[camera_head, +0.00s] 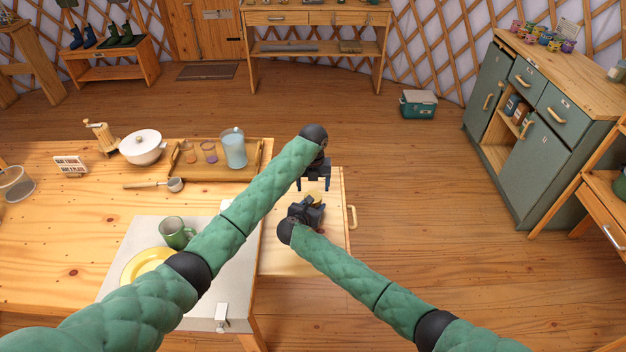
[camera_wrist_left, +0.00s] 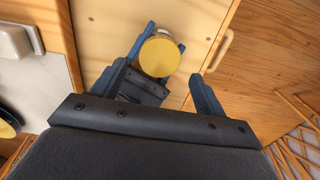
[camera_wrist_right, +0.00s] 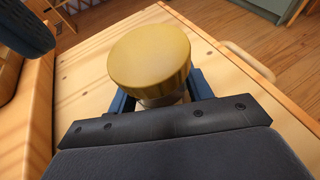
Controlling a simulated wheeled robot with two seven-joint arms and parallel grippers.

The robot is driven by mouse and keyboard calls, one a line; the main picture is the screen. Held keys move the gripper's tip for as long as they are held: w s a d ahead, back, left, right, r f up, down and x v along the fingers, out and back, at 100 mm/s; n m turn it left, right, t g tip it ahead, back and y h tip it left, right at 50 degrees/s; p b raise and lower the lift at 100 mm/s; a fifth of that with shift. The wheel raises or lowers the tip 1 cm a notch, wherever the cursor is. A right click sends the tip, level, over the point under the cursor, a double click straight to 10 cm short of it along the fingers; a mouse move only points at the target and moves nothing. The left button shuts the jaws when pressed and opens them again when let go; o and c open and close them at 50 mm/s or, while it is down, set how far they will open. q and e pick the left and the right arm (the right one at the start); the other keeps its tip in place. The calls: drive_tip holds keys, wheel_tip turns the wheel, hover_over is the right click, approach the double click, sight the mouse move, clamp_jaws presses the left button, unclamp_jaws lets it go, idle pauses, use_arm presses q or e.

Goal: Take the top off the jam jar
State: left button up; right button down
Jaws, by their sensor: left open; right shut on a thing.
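The jam jar shows mainly as its round gold lid (camera_wrist_right: 150,55), with a strip of the jar (camera_wrist_right: 165,98) below it in the right wrist view. The lid also shows in the left wrist view (camera_wrist_left: 160,56) and, small, in the head view (camera_head: 317,202). The lid is on the jar. My right gripper (camera_wrist_right: 160,96) is shut on the jar below the lid. My left gripper (camera_head: 314,184) is open and empty, pointing down above the jar; in the left wrist view its fingers stand apart around the lid's near side, not visibly touching it. The jar's lower part is hidden.
The table holds a green mug (camera_head: 176,232), a yellow plate (camera_head: 148,264) and a tray (camera_head: 190,176) with a jug (camera_head: 233,148).

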sight(313, 196)
use_arm(q)
drive_tip(key=shift+f, duration=2.6)
drive_tip(key=c, duration=1)
drive_tip(key=n, duration=0.6)
drive_tip(key=shift+n, duration=0.4)
drive_tip(key=o, duration=1.1)
